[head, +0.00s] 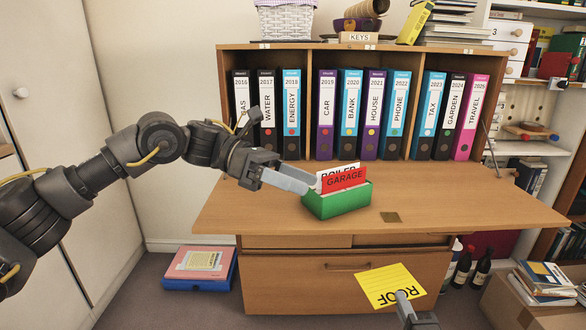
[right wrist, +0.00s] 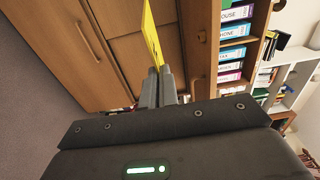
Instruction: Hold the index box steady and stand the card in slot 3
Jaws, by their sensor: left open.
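The green index box (head: 338,204) stands on the desk top with a red GARAGE card (head: 345,179) and a white BOILER card (head: 332,170) upright in it. My left gripper (head: 308,183) is open, its fingertips at the left side of the box near its top; I cannot tell whether they touch it. My right gripper (head: 402,296) is shut on the yellow ROOF card (head: 391,286), low in front of the desk, its lettering upside down to me. The right wrist view shows the card (right wrist: 152,32) between the fingertips (right wrist: 160,72). The slots inside the box are hidden.
The desk top (head: 460,200) is mostly bare, with a small brown plate (head: 390,217) right of the box. Several labelled binders (head: 350,115) stand in the shelf behind. A drawer (head: 330,290) is below the desk top.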

